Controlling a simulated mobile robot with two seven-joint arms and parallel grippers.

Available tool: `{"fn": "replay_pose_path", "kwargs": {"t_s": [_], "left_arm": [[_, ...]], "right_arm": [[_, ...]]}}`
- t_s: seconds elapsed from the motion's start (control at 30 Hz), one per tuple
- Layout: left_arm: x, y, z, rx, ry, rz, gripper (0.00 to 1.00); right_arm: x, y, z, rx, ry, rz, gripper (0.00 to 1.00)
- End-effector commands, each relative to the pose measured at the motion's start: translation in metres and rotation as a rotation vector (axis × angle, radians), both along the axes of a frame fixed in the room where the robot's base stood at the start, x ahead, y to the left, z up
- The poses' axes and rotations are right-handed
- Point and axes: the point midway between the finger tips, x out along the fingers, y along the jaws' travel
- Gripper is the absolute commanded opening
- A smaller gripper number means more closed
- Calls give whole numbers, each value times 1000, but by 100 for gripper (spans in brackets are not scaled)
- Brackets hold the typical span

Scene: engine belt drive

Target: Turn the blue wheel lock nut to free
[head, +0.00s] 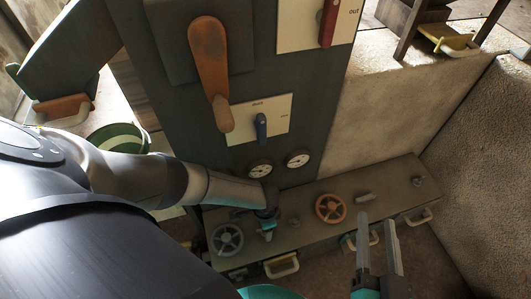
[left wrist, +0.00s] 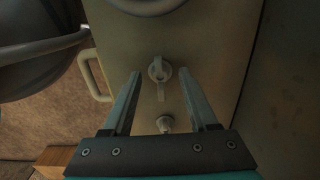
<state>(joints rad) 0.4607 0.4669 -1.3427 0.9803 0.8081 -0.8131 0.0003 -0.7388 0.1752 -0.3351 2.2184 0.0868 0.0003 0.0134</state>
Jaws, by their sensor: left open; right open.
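The grey-blue wheel (head: 227,240) lies at the left end of the bench top. Part of a grey rim (left wrist: 148,5) shows at the top of the left wrist view. A lock nut with a short pale lever (left wrist: 160,70) sits below that rim, its lever pointing down the picture. My left gripper (left wrist: 160,73) is open, its fingertips on either side of the nut with visible gaps. In the head view my left gripper (head: 267,229) is beside the wheel, its fingertips and the nut hidden. My right gripper (head: 377,221) is open and empty, in front of the bench.
A small knob (left wrist: 165,123) stands beyond the nut, between my finger bases in the left wrist view. An orange wheel (head: 330,208) and another lever nut (head: 363,197) are farther right. A dark upright panel with gauges (head: 298,158) rises behind. Drawer handles (head: 282,266) jut from the front.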

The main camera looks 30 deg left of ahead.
Motion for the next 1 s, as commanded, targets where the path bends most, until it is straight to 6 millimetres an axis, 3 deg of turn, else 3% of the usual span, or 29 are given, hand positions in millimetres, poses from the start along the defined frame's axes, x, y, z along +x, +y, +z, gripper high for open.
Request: {"fn": "replay_pose_path", "kwargs": {"t_s": [0.5, 1.0], "left_arm": [[0, 0, -3, -1, -1, 0, 58], [0, 0, -3, -1, -1, 0, 2]], "right_arm": [[-3, 2, 3, 27, -38, -3, 50], [-3, 2, 3, 26, -38, -3, 50]]}}
